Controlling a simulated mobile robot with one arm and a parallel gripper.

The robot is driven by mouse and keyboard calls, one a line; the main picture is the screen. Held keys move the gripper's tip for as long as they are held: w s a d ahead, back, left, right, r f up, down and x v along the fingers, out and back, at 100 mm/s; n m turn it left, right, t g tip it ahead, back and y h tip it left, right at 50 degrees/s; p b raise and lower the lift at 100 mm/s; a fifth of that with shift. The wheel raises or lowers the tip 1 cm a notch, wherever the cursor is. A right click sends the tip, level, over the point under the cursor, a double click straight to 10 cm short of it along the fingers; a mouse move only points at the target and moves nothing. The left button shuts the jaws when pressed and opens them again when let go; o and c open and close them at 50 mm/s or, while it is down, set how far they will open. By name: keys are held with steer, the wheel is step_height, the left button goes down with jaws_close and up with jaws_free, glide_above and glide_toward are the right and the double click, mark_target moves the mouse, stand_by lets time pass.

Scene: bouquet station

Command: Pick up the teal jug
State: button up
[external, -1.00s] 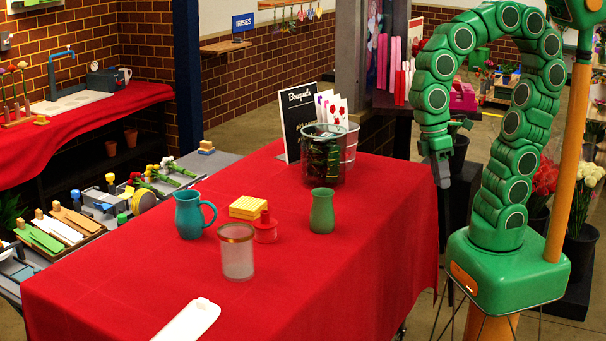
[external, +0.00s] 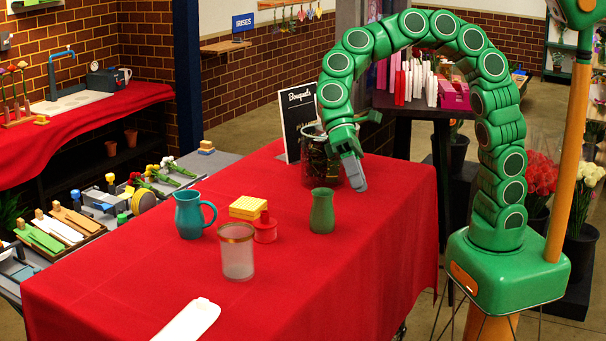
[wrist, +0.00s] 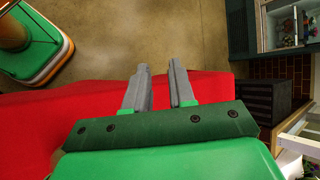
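The teal jug (external: 189,216) stands upright on the red-covered table (external: 130,285), left of the middle, with its handle towards the right. My gripper (external: 357,178) is above the table's right part, well to the right of the jug and apart from it. In the wrist view my gripper (wrist: 160,72) shows two grey fingers with a gap between them and nothing held. The jug does not show in the wrist view.
Right of the jug are a yellow block (external: 247,207), a red lidded pot (external: 265,228) and a green vase (external: 322,212). A frosted glass (external: 237,252) stands in front. A dark glass container (external: 318,165) is behind my gripper. A white tray (external: 187,320) lies at the front.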

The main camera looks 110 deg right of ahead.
steer(key=w+d+f+m+t+y, duration=0.1)
steer(key=w+d+m+y, duration=0.2)
steer(key=w, duration=0.6)
steer(key=m+t, duration=0.7)
steer(key=m, duration=0.3)
glide_toward(215, 216)
steer(key=shift+w+a+f, duration=0.5)
steer(key=shift+a+f, duration=0.15)
steer(key=shift+a, duration=0.05)
steer(key=shift+w+f, duration=0.1)
steer(key=shift+w+a+f, duration=0.15)
steer(key=shift+x, duration=3.55)
jaws_close()
